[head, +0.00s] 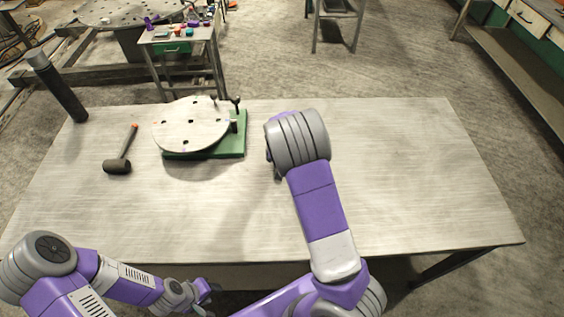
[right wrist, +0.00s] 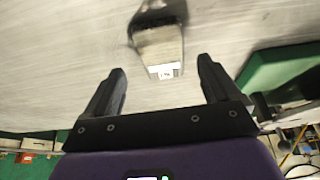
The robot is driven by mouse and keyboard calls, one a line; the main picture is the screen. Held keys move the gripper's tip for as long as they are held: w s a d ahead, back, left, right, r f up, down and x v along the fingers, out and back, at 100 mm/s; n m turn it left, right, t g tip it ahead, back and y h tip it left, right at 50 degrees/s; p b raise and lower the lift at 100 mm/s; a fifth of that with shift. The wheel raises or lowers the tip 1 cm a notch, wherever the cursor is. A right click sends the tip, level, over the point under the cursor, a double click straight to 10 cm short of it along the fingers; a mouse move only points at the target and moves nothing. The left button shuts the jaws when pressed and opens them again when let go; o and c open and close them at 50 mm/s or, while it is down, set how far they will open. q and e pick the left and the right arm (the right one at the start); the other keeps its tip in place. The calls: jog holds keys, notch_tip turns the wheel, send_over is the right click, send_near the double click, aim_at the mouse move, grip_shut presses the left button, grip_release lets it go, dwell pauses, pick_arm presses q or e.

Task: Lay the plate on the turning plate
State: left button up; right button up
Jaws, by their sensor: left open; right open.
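The turning plate (head: 192,124), a pale round disc with several holes, sits over a green base (head: 232,145) at the table's back left. The base's green corner also shows at the right of the right wrist view (right wrist: 280,68). My right gripper (right wrist: 161,64) is open to the right of the base; my wrist hides it in the head view. A blurred grey piece with a pale end (right wrist: 161,52) lies in line with its fingers, and I cannot tell whether this is the plate. No other separate plate shows. My left gripper (head: 204,296) is open near the table's front edge.
A mallet (head: 118,165) and a dark upright cylinder (head: 62,90) are on the left of the table (head: 420,180). Small black clamps (head: 236,104) stand at the base's back edge. The table's right side is clear.

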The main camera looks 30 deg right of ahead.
jog(key=x, duration=0.3)
jog(key=shift+w+f, duration=0.15)
jog(key=shift+f, duration=0.1)
jog(key=shift+a, duration=0.1)
jog(key=shift+r, duration=0.1)
grip_shut()
